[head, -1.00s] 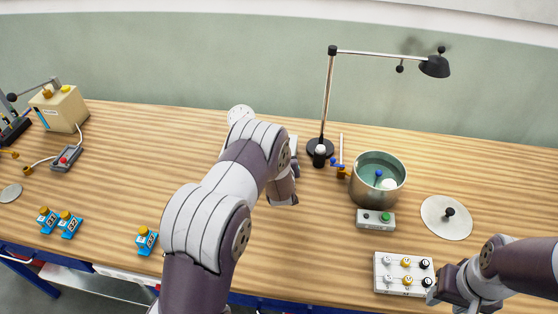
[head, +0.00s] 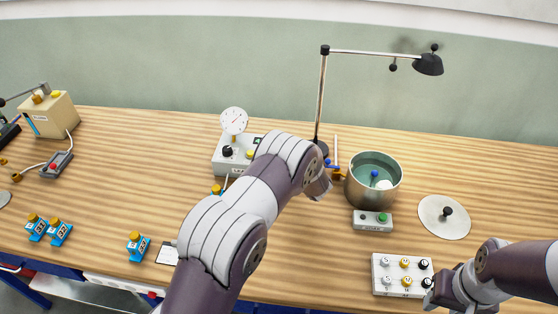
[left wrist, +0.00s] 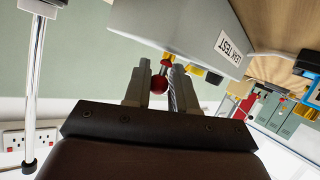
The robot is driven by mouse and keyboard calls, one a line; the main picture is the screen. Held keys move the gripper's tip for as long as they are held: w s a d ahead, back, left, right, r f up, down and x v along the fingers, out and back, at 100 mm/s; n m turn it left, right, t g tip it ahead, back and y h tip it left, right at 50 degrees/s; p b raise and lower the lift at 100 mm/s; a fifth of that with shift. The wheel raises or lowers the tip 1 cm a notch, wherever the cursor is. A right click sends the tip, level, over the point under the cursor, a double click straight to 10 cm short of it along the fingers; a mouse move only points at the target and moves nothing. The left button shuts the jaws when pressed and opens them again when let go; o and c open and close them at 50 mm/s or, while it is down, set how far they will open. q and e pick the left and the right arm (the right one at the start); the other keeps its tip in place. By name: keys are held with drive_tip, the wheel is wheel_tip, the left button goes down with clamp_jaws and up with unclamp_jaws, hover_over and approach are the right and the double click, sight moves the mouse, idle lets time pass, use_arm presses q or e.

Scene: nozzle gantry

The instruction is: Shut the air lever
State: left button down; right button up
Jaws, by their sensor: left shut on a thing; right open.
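A grey leak test unit (head: 232,150) with a round dial on top stands behind my left arm in the head view. In the left wrist view its LEAK TEST box (left wrist: 190,28) fills the top. A lever with a red ball knob (left wrist: 158,84) stands out from it, beside yellow fittings; I take it as the air lever. My left gripper (left wrist: 162,86) is shut on this red knob, one finger on each side. In the head view my left arm hides it. My right gripper (head: 437,293) is open at the lower right, close beside a button box.
Blue tagged fittings (head: 137,247) lie at the front left.

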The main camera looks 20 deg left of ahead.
use_arm(q)
drive_tip(key=shift+w+d+n+g+y+b, duration=0.35)
drive_tip(key=shift+w+n+g+y+b, duration=0.3)
drive_tip(key=shift+n, duration=0.25)
drive_tip(key=n+g+y+b, duration=0.1)
drive_tip(key=g+b, duration=0.1)
drive_tip(key=w+n+g+b, duration=0.1)
drive_tip(key=n+g+b, duration=0.1)
drive_tip(key=b, duration=0.1)
drive_tip(key=shift+f+n+y, duration=0.1)
drive_tip(key=shift+n+y, duration=0.2)
drive_tip(key=shift+y, duration=0.05)
drive_tip(key=shift+w+r+n+g+b, duration=0.1)
drive_tip(key=shift+r+n+g+b, duration=0.1)
drive_tip(key=shift+n+g+b, duration=0.55)
drive_tip(key=shift+r+b, duration=0.15)
drive_tip(key=shift+b, duration=0.15)
drive_tip(key=shift+w, duration=0.1)
drive_tip(key=shift+r, duration=0.15)
drive_tip(key=c, duration=1.1)
unclamp_jaws()
drive_tip(key=shift+a+g, duration=0.1)
drive_tip(key=shift+g, duration=0.2)
drive_tip(key=shift+o, duration=0.3)
drive_tip(key=shift+f, duration=0.25)
